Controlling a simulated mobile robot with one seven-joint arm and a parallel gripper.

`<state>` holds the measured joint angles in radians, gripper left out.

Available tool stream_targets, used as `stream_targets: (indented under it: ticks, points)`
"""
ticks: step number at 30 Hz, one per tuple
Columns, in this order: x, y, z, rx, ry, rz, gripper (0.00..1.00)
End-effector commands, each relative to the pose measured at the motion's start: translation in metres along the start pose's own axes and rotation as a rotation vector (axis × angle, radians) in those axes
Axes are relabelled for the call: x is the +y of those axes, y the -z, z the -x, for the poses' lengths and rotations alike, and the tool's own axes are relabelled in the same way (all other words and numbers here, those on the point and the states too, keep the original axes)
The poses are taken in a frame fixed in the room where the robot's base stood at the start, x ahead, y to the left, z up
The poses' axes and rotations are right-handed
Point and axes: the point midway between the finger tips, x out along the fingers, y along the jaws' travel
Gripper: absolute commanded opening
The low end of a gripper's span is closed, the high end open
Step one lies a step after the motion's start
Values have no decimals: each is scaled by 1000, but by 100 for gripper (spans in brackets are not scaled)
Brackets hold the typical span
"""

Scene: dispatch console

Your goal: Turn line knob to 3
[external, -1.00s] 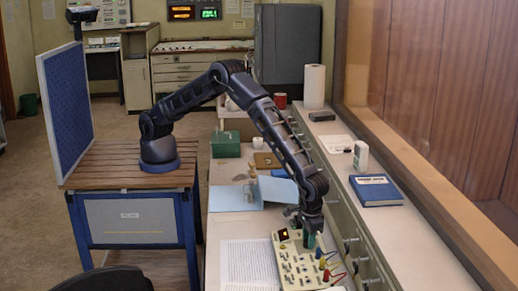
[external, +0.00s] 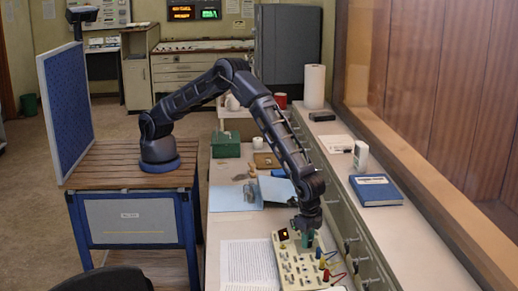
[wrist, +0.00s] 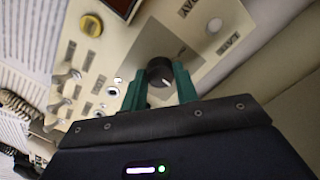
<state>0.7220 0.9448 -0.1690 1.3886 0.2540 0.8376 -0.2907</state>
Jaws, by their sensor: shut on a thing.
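The cream console panel (external: 290,268) lies on the desk at the bottom of the external view, with knobs, switches and coloured plugs. In the wrist view, a black round knob (wrist: 160,74) with a pale pointer mark sits on a grey plate of the panel. My gripper (wrist: 160,88) has its green fingers on either side of this knob and is shut on it. In the external view my gripper (external: 307,238) reaches down onto the panel's upper part. The fingers hide the knob there. The numbers around the knob cannot be read.
A yellow knob (wrist: 91,25) and several toggle switches are near the gripper in the wrist view. Red, yellow and blue plugs (external: 327,268) with leads stand on the panel's right side. A printed sheet (external: 248,264) lies left of the panel. A blue book (external: 376,190) lies on the ledge.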

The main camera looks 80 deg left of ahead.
Motion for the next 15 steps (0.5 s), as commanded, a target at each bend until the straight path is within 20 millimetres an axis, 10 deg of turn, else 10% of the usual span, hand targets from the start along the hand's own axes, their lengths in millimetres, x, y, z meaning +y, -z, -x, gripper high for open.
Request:
stream_targets:
  ticks: [15]
  points:
    - [-1,0,0,27,-1,-488,7]
